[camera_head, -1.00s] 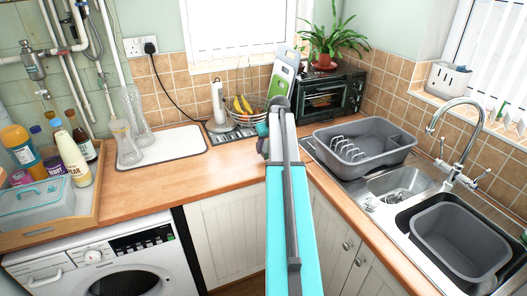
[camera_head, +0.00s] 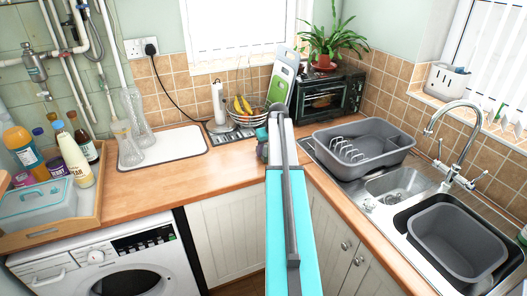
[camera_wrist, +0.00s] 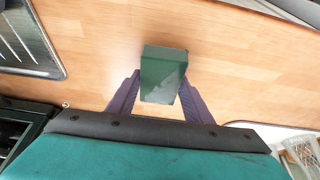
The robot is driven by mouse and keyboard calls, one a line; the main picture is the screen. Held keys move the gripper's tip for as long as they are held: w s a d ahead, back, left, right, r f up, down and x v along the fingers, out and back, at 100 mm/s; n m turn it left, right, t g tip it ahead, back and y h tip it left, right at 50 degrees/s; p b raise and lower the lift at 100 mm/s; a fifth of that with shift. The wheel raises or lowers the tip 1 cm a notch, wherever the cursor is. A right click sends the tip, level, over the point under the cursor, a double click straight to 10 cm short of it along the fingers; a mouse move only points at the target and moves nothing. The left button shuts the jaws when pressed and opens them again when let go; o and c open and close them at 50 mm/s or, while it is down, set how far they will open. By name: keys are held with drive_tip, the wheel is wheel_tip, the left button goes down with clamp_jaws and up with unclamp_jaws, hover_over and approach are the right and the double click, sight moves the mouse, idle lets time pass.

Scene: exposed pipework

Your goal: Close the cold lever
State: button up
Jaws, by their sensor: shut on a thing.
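A chrome tap (camera_head: 466,118) stands behind the sink at the right in the head view. It has a lever on its left (camera_head: 439,164) and a lever on its right (camera_head: 481,175); I cannot tell which is cold or how far each is turned. My gripper is mostly hidden behind my arm in the head view. In the wrist view my gripper (camera_wrist: 160,92) has its purple fingers on either side of a dark green block (camera_wrist: 163,75), shut on it. The block is above the wooden worktop, well left of the tap.
A grey dish rack (camera_head: 362,148) and a grey basin (camera_head: 456,243) lie at the sink. A black oven (camera_head: 322,98) with a plant, a fruit bowl (camera_head: 247,116) and a white mat (camera_head: 165,147) line the back. A crowded wooden tray (camera_head: 45,236) is at left.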

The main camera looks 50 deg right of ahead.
drive_tip(key=shift+f, duration=0.25)
drive_tip(key=shift+f, duration=0.4)
drive_tip(key=o, duration=0.9)
drive_tip(key=shift+o, duration=0.2)
drive_tip(key=shift+r, duration=0.3)
drive_tip(key=shift+b+v, duration=0.9)
drive_tip(key=shift+v, duration=0.5)
drive_tip(key=b+v, duration=0.2)
drive_tip(key=v, duration=0.8)
drive_tip(key=shift+s+r+b, duration=0.3)
drive_tip(key=shift+r+b, duration=0.05)
drive_tip(key=shift+b, duration=0.05)
